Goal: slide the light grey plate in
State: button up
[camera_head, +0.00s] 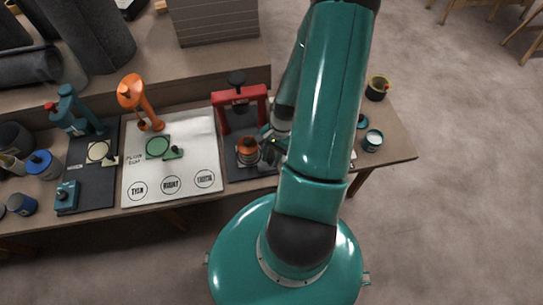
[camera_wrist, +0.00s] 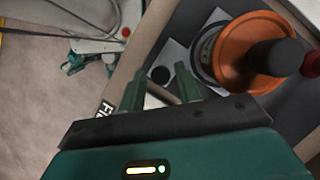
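In the wrist view, a light grey plate (camera_wrist: 172,55) lies on a dark base, partly hidden under an orange round piece (camera_wrist: 225,55) with a dark knob. A black round spot or knob (camera_wrist: 160,74) shows on the plate's exposed end. My gripper (camera_wrist: 160,82) points at that end, its two green fingers apart and nothing clearly held between them. I cannot tell whether a finger touches the plate. In the head view the orange piece (camera_head: 248,151) stands below a red press frame (camera_head: 240,108), and my gripper (camera_head: 273,140) is just right of it, partly hidden by my arm.
A dark mat (camera_head: 84,175) with a teal stand (camera_head: 74,110) is farther left. Cups (camera_head: 372,140) stand at the table's right end.

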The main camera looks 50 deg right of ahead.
grip_shut()
jog(key=shift+w+d, duration=0.65)
jog(key=shift+w, duration=0.3)
jog(key=shift+w+d, duration=0.65)
jog(key=shift+w, duration=0.25)
jog(key=shift+o, duration=1.4)
grip_release()
jog(key=s+v, duration=0.1)
jog(key=v, duration=1.2)
jog(key=shift+w+r, duration=0.4)
jog(key=shift+w, duration=0.1)
jog(key=shift+d, duration=0.1)
